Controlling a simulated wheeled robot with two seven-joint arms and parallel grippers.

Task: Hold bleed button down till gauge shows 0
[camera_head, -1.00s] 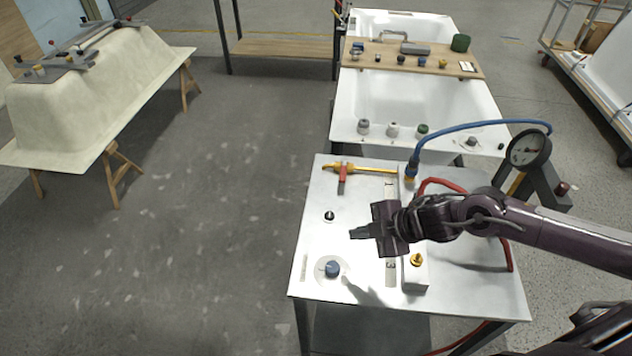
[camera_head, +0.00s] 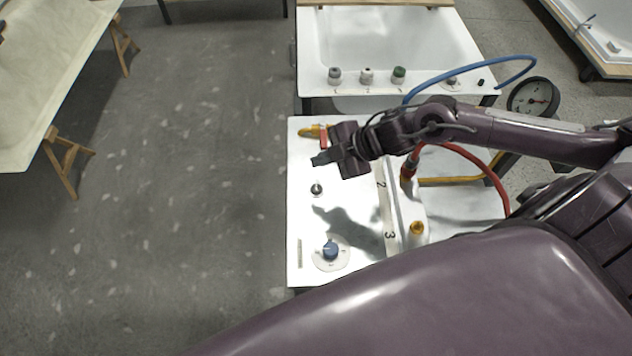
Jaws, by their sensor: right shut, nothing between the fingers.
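The round dark-rimmed gauge (camera_head: 534,97) stands at the right behind the white panel; its needle is too small to read. A small dark button (camera_head: 316,188) sits on the panel's left part. A brass knob (camera_head: 416,228) tops a white block at the panel's right. I cannot tell which of these is the bleed button. My right gripper (camera_head: 318,159) is shut and empty above the panel, beyond the dark button and apart from it. It partly hides the yellow valve (camera_head: 310,132) with a red handle. My left gripper is out of view.
A blue knob on a round dial (camera_head: 330,250) is near the panel's front. Red (camera_head: 490,172) and blue (camera_head: 470,67) hoses run at the right. A white tub (camera_head: 390,40) with several knobs stands behind. My own arm covers the lower right.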

